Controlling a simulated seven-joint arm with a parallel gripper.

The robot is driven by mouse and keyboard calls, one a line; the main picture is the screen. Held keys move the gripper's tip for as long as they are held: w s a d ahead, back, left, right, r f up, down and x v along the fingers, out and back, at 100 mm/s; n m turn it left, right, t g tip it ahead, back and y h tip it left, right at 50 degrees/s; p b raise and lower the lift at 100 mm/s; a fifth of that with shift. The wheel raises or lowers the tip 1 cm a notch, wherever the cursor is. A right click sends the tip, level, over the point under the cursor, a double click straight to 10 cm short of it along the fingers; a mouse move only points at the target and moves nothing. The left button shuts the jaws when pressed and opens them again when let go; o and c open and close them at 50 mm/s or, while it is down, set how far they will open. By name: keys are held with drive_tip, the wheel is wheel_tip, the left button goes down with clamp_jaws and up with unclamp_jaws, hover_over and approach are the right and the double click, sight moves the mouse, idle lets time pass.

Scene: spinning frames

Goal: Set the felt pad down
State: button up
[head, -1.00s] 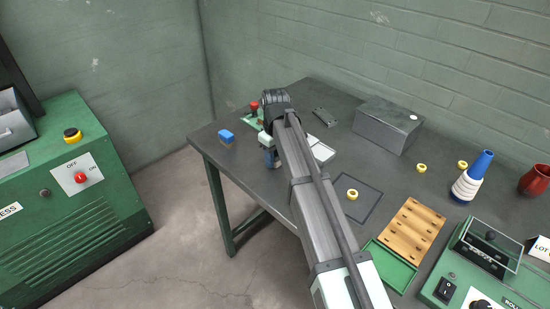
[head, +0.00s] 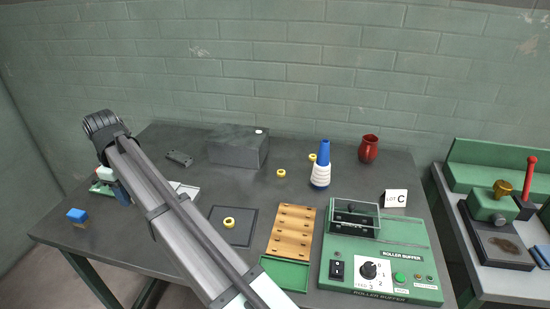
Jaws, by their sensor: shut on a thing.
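My gripper (head: 121,192) is at the far left of the table, under the end of my arm, and is mostly hidden by it. Only a small dark-blue part shows below the pale wrist. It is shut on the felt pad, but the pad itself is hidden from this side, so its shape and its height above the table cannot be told. The gripper appears beside a green base (head: 97,189), right of a blue block (head: 76,215).
The grey table (head: 190,156) holds a grey box (head: 238,148), a pale tray (head: 187,188), a dark square (head: 246,237) with a yellow ring (head: 229,223), a wooden board (head: 291,230), a blue-and-white cone (head: 321,165), a red jug (head: 368,149) and the roller buffer (head: 380,263). Bare tabletop shows between them.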

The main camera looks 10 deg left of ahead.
wheel_tip(320, 180, up, 6)
drive_tip(key=shift+f, duration=0.15)
drive_tip(key=w+d+m, duration=0.2)
drive_tip(key=w+d, duration=0.5)
drive_tip(key=w, duration=0.3)
drive_tip(key=w+d+m, duration=0.3)
drive_tip(key=w+d, duration=0.4)
drive_tip(key=w, duration=0.3)
drive_tip(key=w+d+m, duration=0.4)
drive_tip(key=w+d, duration=1)
drive_tip(key=d, duration=0.4)
drive_tip(key=m, duration=0.9)
hover_over(399, 167)
drive_tip(key=shift+s+f, duration=0.1)
drive_tip(key=shift+f, duration=7.65)
drive_tip(key=shift+f, duration=0.15)
